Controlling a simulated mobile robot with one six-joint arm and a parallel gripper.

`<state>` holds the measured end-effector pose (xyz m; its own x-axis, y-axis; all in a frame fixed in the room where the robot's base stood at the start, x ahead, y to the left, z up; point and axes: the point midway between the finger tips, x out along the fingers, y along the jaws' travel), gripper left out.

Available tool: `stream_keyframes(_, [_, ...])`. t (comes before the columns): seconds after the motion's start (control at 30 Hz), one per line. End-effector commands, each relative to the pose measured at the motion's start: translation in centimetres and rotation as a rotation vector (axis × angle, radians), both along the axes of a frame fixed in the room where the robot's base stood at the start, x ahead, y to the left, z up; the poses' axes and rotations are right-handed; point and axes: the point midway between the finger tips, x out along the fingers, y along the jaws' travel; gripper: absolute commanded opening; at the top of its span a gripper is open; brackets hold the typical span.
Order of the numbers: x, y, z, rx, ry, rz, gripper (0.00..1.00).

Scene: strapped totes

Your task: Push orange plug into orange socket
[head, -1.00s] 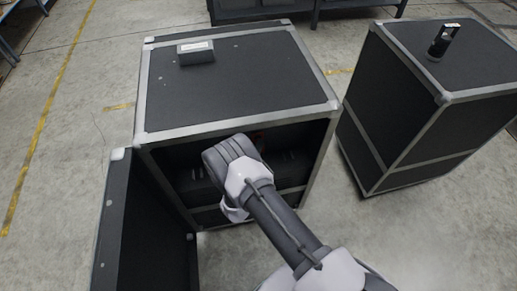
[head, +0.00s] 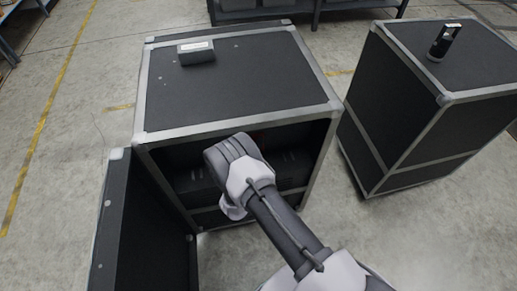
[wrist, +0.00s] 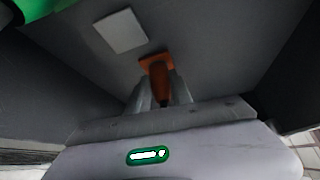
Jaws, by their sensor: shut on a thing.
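The orange plug (wrist: 159,82) is held between the two grey fingers of my gripper (wrist: 160,92) in the wrist view. Its far end meets the orange socket (wrist: 146,61), a square orange plate on the grey panel. The plug looks lined up with the socket and touching it. How deep it sits in the socket I cannot tell. In the head view my arm reaches into the open front of the black case (head: 235,85); the fingers, plug and socket are hidden there.
A white square plate (wrist: 121,31) is on the panel beside the socket. A green object (wrist: 36,8) is at the wrist view's top left. The case's open door (head: 115,225) stands at left. A second case (head: 420,125) stands at right with a black handled object (head: 437,48) on top.

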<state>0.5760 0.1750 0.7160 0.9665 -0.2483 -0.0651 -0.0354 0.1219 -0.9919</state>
Motion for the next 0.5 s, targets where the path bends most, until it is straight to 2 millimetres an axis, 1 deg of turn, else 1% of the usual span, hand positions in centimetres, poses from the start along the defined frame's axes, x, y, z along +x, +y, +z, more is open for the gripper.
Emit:
stream_keyframes(0.03, [0.02,0.0,0.0,0.0,0.0,0.0,0.32])
stream_keyframes(0.13, [0.02,0.0,0.02,0.0,0.0,0.0,0.52])
stream_keyframes(0.4, [-0.01,0.01,0.01,0.0,0.0,0.0,0.52])
stream_keyframes(0.5, [-0.52,0.21,0.11,0.0,0.001,0.002,0.52])
